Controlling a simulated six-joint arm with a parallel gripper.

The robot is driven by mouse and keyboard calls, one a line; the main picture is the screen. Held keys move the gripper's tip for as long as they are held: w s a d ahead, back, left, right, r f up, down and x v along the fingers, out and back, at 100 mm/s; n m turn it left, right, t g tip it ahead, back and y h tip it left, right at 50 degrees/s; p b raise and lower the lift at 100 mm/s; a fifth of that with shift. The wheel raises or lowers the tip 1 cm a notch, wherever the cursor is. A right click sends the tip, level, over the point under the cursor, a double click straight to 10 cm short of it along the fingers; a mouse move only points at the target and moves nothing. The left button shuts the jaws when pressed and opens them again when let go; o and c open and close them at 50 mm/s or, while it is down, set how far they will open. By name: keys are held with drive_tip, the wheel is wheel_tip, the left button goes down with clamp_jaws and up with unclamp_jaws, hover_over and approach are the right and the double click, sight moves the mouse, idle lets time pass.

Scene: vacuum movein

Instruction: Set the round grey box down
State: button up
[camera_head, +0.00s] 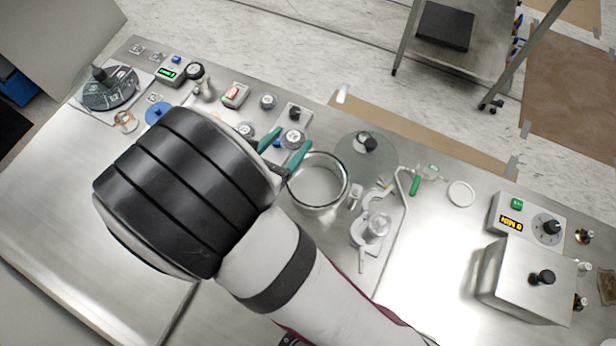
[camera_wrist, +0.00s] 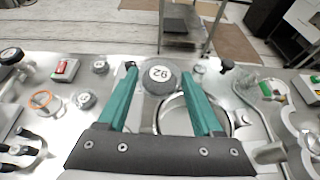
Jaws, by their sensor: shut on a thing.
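My gripper (camera_head: 286,143) is shut on the round grey box (camera_head: 293,137), which has a pale numbered label on top. In the wrist view the box (camera_wrist: 159,76) sits between the two green fingertips (camera_wrist: 158,80), with its label facing the camera. In the head view it appears just left of and behind an open round metal chamber (camera_head: 318,203). The chamber's rim (camera_wrist: 238,118) also shows behind the right finger in the wrist view. I cannot tell how far the box is above the table, or whether it touches it.
Other small round grey pieces (camera_head: 268,101) stand on the metal table nearby, with a red-button box (camera_head: 235,95). A clear round lid (camera_head: 381,172) with a black knob lies right of the chamber. A steel box (camera_head: 522,282) and a timer unit (camera_head: 524,222) stand at the right.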

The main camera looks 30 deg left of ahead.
drive_tip(key=s+d+r+m+h, duration=0.2)
drive_tip(key=d, duration=0.3)
drive_tip(key=shift+g+h, duration=0.3)
drive_tip(key=shift+h, duration=0.1)
drive_tip(key=f, duration=0.5)
drive_tip(key=d+f, duration=0.1)
drive_tip(key=f, duration=0.2)
drive_tip(key=shift+s, duration=0.35)
drive_tip(key=shift+f, duration=0.15)
drive_tip(key=shift+f, duration=0.4)
drive_tip(key=shift+f, duration=0.1)
drive_tip(key=o, duration=1.3)
